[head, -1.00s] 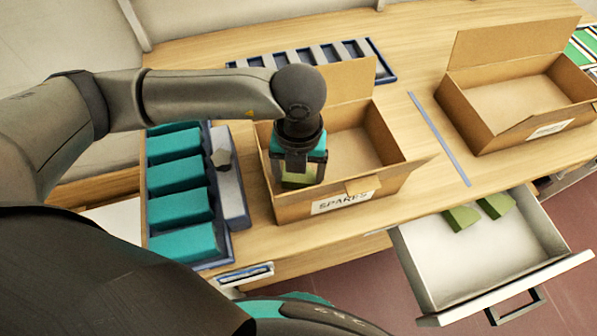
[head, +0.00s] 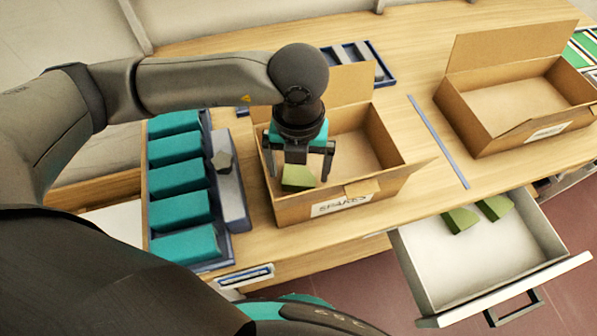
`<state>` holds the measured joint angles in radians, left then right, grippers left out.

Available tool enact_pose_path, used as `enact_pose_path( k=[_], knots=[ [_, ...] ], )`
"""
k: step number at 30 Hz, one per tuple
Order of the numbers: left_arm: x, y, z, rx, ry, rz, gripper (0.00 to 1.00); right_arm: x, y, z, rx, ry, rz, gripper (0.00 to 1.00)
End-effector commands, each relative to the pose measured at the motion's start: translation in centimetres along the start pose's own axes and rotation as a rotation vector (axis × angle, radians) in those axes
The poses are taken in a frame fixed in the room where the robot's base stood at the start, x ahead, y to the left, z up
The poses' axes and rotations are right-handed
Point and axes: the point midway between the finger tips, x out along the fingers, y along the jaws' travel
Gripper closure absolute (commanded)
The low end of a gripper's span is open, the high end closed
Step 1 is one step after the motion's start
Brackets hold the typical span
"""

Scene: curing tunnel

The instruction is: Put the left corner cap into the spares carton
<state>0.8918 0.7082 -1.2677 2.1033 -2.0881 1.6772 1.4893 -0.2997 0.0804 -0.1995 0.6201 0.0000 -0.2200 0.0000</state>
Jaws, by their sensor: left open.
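The spares carton (head: 285,210) is an open cardboard box with a "SPARES" label, standing on the wooden bench in the middle of the head view. A green corner cap (head: 298,178) lies inside it, near its left front corner. My left gripper (head: 300,172) points down into the carton just above and around this cap. Its two fingers are spread wide and apart from the cap. Two more green caps (head: 460,219) (head: 495,207) lie in the open drawer (head: 470,262) at the lower right. My right gripper is not in view.
A second open carton (head: 515,112) stands at the right, past a thin grey strip (head: 438,140) on the bench. A tray with several teal blocks (head: 180,174) is at the left. A blue slotted tray (head: 383,72) lies behind the spares carton.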

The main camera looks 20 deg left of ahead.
Motion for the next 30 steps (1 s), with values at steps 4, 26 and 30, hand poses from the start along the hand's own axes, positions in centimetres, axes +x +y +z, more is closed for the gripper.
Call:
enact_pose_path(
  k=[4, 26, 30],
  knots=[
    [-3.7, -0.1, 0.1, 0.0, -0.004, -0.002, 0.0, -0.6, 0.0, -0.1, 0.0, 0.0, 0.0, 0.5],
    [-8.6, 0.0, 0.0, 0.0, 0.0, 0.0, 0.0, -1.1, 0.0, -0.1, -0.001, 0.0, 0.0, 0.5],
    [-8.6, 0.0, 0.0, 0.0, 0.001, 0.0, 0.0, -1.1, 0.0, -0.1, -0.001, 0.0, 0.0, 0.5]
  ],
)
